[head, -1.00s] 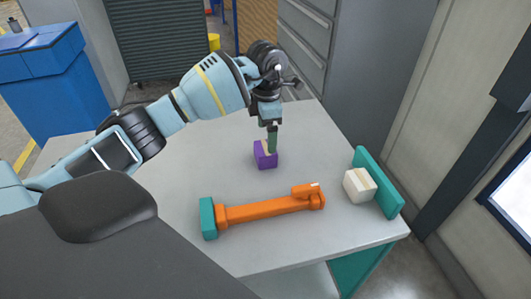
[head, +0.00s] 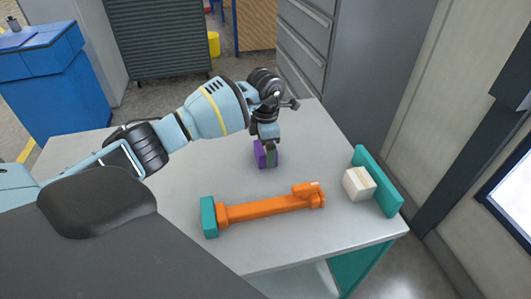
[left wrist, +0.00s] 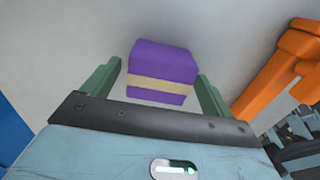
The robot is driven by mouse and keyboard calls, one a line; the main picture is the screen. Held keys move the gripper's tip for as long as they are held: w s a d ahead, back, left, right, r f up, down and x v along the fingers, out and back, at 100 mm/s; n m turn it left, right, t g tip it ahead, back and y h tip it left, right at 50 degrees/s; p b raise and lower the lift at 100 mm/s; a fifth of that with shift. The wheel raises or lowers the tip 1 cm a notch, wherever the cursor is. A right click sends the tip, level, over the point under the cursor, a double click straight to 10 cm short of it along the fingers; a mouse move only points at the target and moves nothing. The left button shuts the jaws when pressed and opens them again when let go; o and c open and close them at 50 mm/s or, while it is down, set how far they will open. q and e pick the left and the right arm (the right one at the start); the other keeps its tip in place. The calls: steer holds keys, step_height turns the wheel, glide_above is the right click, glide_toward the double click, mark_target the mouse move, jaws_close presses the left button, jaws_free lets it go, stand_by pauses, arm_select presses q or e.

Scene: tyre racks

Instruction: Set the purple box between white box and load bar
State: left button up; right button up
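The purple box (head: 259,154) with a tan band stands on the light grey table. My left gripper (head: 266,152) is lowered over it. In the left wrist view the purple box (left wrist: 160,70) lies between the two green fingers of my left gripper (left wrist: 160,85), with a gap showing at each side, so the gripper is open around it. The white box (head: 359,184) sits at the table's right side, against a teal upright plate. The orange load bar (head: 265,209) lies across the front of the table; it also shows in the left wrist view (left wrist: 275,80). My right gripper is not visible.
The teal plate (head: 378,181) stands along the table's right edge. A teal block (head: 208,217) is at the load bar's left end. Bare table (head: 310,150) lies between the purple box and the white box. Grey cabinets stand behind the table.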

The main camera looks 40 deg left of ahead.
arm_select(q)
steer(key=c, duration=1.1)
steer(key=shift+r, duration=0.1)
steer(key=shift+c, duration=0.2)
steer(key=shift+r, duration=0.55)
step_height(320, 180, up, 2)
steer(key=shift+r, duration=0.2)
steer(key=s+d+r, duration=0.1)
steer(key=s+d, duration=0.3)
steer(key=s, duration=1.1)
steer(key=shift+s+d+r, duration=0.15)
steer(key=shift+s+r, duration=0.05)
steer(key=shift+s, duration=0.05)
